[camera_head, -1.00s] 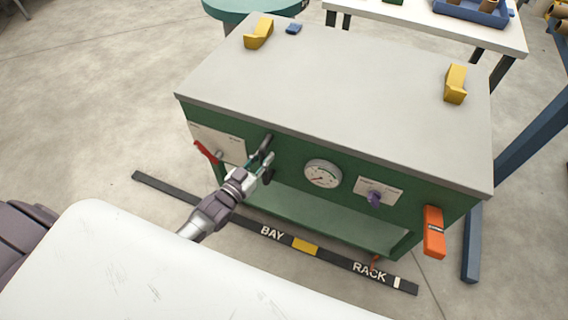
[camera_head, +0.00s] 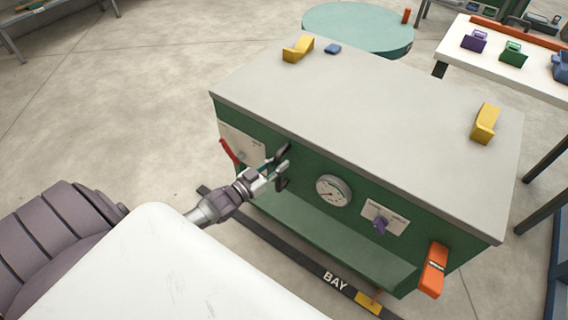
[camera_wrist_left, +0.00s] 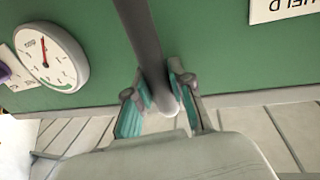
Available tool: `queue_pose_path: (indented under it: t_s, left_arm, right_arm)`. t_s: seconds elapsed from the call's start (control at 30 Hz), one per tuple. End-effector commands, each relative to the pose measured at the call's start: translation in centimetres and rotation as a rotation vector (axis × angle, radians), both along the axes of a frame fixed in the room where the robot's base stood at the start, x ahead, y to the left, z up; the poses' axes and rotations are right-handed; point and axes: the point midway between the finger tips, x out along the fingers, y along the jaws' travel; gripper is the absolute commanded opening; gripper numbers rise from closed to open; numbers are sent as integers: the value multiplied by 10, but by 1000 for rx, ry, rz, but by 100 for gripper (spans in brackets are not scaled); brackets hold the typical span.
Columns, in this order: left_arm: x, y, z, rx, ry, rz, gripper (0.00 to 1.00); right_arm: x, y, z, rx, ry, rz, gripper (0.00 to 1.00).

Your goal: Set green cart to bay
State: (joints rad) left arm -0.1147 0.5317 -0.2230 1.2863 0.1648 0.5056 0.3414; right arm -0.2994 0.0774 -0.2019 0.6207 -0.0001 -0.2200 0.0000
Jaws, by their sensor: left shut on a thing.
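The green cart (camera_head: 330,232) has a grey top and stands over a dark floor strip (camera_head: 270,248). A thin orange pointer (camera_head: 377,296) under the cart's right end is at the yellow block, right of BAY. My left gripper (camera_head: 279,167) is at the cart's front panel. In the left wrist view its fingers (camera_wrist_left: 160,105) are shut around a grey bar handle (camera_wrist_left: 146,45). My right gripper is not in view.
The front panel carries a red lever (camera_head: 229,151), a round gauge (camera_head: 333,190), a purple knob (camera_head: 380,223) and an orange part (camera_head: 433,270). A teal round table (camera_head: 355,25) and a white table (camera_head: 500,60) stand behind. Floor at the left is open.

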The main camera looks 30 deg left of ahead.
Motion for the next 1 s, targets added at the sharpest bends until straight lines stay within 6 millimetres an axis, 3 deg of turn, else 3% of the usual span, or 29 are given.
queue_pose_path:
  t_s: [0.57,0.6,0.73,1.0]
  left_arm:
    - [0,10,-1,1,4,0,0]
    - [0,10,-1,1,4,0,23]
    - [0,10,-1,1,4,0,44]
    - [0,9,-1,1,3,-1,48]
  right_arm:
    - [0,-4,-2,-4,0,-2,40]
    - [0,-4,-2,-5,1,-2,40]
    - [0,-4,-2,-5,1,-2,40]
    - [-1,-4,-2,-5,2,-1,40]
